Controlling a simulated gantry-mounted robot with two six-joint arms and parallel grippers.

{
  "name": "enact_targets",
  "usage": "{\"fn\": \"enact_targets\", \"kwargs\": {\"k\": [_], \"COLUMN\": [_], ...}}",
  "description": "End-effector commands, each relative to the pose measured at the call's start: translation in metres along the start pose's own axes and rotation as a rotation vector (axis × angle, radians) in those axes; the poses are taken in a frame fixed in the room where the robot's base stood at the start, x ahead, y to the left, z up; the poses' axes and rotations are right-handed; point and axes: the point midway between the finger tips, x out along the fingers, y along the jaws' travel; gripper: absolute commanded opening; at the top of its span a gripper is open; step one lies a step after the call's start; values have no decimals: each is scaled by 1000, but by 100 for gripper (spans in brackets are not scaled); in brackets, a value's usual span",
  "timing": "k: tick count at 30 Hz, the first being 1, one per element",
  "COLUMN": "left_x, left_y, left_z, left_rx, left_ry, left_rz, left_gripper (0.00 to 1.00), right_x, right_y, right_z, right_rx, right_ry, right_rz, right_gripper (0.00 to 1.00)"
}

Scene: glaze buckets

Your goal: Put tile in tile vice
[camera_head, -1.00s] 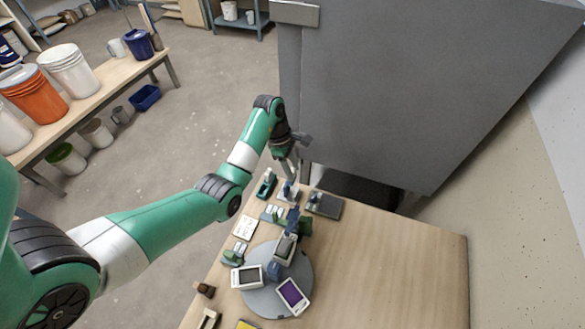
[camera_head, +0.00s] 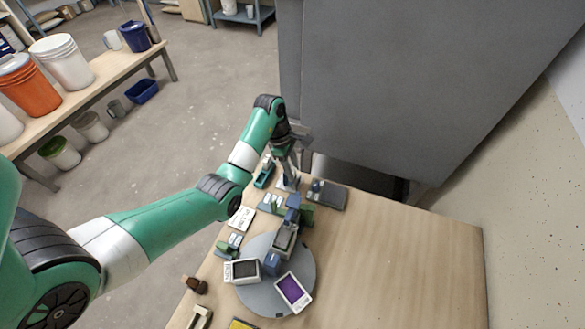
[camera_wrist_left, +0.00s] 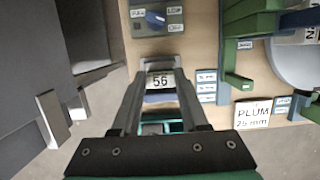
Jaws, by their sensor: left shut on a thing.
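My left gripper (camera_head: 288,176) is at the far left end of the table, pointing down. Its fingers (camera_wrist_left: 160,98) are shut on a small pale piece marked 56 (camera_wrist_left: 160,81); how much of it lies between the fingers is hard to tell. A round grey turntable (camera_head: 258,304) carries white-framed pieces: one with a purple face (camera_head: 292,291), one with a dark face (camera_head: 243,270). A green and blue clamp-like fixture (camera_head: 305,215) stands at its far edge; its green part shows in the left wrist view (camera_wrist_left: 238,60). I cannot tell which thing is the tile vice. My right gripper is not in view.
A grey box with a blue knob (camera_head: 327,195) is right of the gripper; a teal tool (camera_head: 265,174) is left. A PLUM 25 mm card (camera_wrist_left: 252,113) lies nearby. A large grey cabinet (camera_head: 390,90) stands behind. The table's right side (camera_head: 410,270) is clear.

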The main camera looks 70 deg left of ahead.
Motion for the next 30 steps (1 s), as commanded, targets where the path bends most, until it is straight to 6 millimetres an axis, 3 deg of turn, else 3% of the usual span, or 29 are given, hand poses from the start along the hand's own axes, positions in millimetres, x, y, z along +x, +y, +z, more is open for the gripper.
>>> {"fn": "enact_targets", "kwargs": {"k": [28, 29, 30], "left_x": [6, 5, 5], "left_y": [0, 0, 0], "left_z": [-1, -1, -1], "left_rx": [0, 0, 0], "left_ry": [0, 0, 0], "left_rz": [0, 0, 0], "left_gripper": [0, 48, 55], "right_x": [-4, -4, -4], "right_y": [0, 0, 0], "right_z": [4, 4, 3], "right_rx": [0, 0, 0], "right_ry": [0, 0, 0], "right_rz": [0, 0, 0], "right_gripper": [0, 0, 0]}}
